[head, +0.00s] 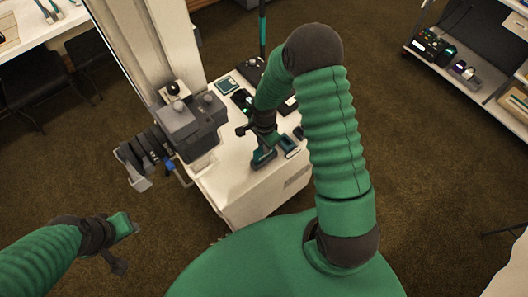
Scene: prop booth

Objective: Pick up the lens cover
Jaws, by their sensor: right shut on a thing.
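My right gripper (262,150) points down over the white cabinet top (226,176), beside the dark camera. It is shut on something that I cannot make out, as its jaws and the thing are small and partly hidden. I cannot pick out the lens cover for certain. My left gripper (122,244) hangs over the carpet at the lower left, away from the cabinet. Nothing shows in it, and I cannot tell whether its jaws are apart.
A dark camera (186,128) with a ringed lens (148,150) stands left of my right gripper. A teal-edged dark block (288,145) and several small devices lie on the cabinet. A shelf (470,75) stands at the upper right. Open carpet (440,190) lies to the right.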

